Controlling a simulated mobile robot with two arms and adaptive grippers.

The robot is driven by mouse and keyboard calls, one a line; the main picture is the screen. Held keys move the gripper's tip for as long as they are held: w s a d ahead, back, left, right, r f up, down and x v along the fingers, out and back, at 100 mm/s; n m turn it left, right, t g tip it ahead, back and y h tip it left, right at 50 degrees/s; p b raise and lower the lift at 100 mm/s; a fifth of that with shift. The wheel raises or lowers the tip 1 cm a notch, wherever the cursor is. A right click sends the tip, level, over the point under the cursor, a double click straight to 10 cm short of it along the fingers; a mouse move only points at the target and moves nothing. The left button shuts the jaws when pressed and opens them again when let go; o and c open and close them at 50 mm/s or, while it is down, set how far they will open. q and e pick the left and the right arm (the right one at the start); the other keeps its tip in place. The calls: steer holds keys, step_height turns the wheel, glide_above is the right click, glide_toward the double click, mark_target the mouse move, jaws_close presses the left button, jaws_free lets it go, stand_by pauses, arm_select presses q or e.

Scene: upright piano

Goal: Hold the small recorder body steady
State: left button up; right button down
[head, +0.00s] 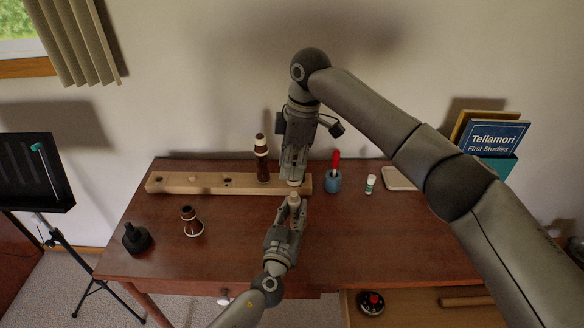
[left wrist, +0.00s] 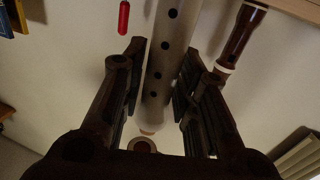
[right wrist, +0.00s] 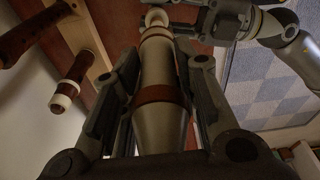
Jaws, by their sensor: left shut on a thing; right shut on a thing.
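The small recorder body is a pale tube with a row of dark holes (left wrist: 163,62) in the left wrist view. My left gripper (head: 288,222) is shut around this tube, above the table front. In the head view its pale end (head: 295,201) rises from the fingers. My right gripper (head: 294,178) points down just above it, shut on a pale piece with a brown band (right wrist: 160,96). In the right wrist view the two pale parts line up end to end near my left gripper. I cannot tell whether they are joined.
A wooden block with holes (head: 205,183) lies behind, holding a brown recorder piece (head: 262,165) upright. A brown bell piece (head: 190,222) and black object (head: 136,239) stand left. The drawer (head: 415,310) is open.

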arm_select(q)
steer(key=shift+f, duration=0.1)
arm_select(e)
steer(key=shift+r, duration=3.4)
arm_select(q)
steer(key=o, duration=1.1)
steer(key=shift+c, duration=0.2)
